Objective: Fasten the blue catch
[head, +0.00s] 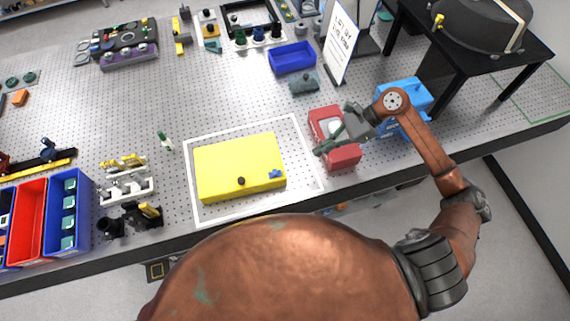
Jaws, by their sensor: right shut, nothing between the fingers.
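The small blue catch (275,174) sits at the front right corner of the yellow box (235,160), which has a black knob (241,181) on its front part. The box looks closed; whether the catch is fastened is too small to tell. My right gripper (320,149) is shut and empty. It shows to the right of the yellow box, in front of the red block (345,156) in the picture and apart from the catch. My left gripper is not in view.
A white outline (304,145) frames the yellow box on the perforated table. A blue box (407,92) stands beyond my right wrist. Blue and red bins (30,222) stand at the left, near small metal fixtures (127,185). A blue tray (292,58) and a sign (340,46) stand farther back.

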